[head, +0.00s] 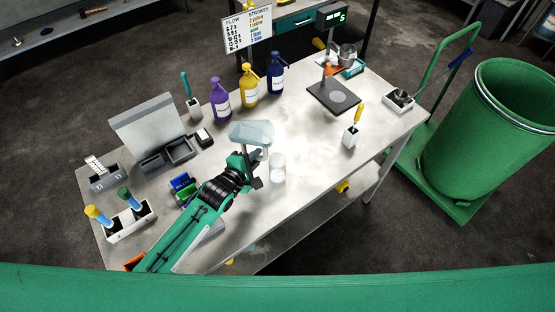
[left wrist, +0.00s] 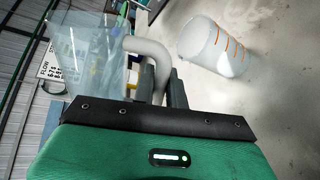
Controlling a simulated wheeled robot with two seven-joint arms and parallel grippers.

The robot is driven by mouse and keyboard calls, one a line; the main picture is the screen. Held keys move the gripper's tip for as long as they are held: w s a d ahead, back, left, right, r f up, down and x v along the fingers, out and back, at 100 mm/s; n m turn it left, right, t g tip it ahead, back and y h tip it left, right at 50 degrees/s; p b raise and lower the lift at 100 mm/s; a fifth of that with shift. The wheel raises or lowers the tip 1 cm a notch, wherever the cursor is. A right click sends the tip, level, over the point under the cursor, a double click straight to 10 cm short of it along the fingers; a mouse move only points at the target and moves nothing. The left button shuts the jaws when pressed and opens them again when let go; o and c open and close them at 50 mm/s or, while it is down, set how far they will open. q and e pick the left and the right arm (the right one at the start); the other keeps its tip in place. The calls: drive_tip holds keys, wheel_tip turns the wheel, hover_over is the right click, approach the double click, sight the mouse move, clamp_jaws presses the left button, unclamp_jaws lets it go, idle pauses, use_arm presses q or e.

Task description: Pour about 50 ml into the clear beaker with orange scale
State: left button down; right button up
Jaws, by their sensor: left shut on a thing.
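My left gripper (head: 250,172) is shut on the grey handle (left wrist: 150,52) of a clear jug (head: 251,133). The jug is held above the table, and its pale, see-through body fills the left of the left wrist view (left wrist: 88,50). I cannot tell its exact tilt or the liquid level in it. The clear beaker with orange scale (head: 278,168) stands upright on the table, just right of the gripper and apart from the jug. In the left wrist view the beaker (left wrist: 210,48) shows its orange marks. No stream shows between them. My right gripper is not in view.
Purple (head: 220,98), yellow (head: 249,86) and blue (head: 275,75) pump bottles stand behind the jug. A black plate device (head: 333,97) and a white holder (head: 351,136) stand to the right. Trays (head: 180,150) lie left. The table (head: 310,190) is clear right of the beaker.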

use_arm(q)
drive_tip(key=shift+s, duration=0.1)
idle(0.4)
drive_tip(key=shift+a+f, duration=0.1)
drive_tip(key=shift+a, duration=0.3)
drive_tip(key=shift+d+m, duration=0.1)
drive_tip(key=shift+m, duration=0.2)
idle(0.4)
drive_tip(key=shift+w+a+f, duration=0.2)
drive_tip(key=shift+w+a, duration=0.05)
drive_tip(key=shift+a, duration=0.05)
idle(1.1)
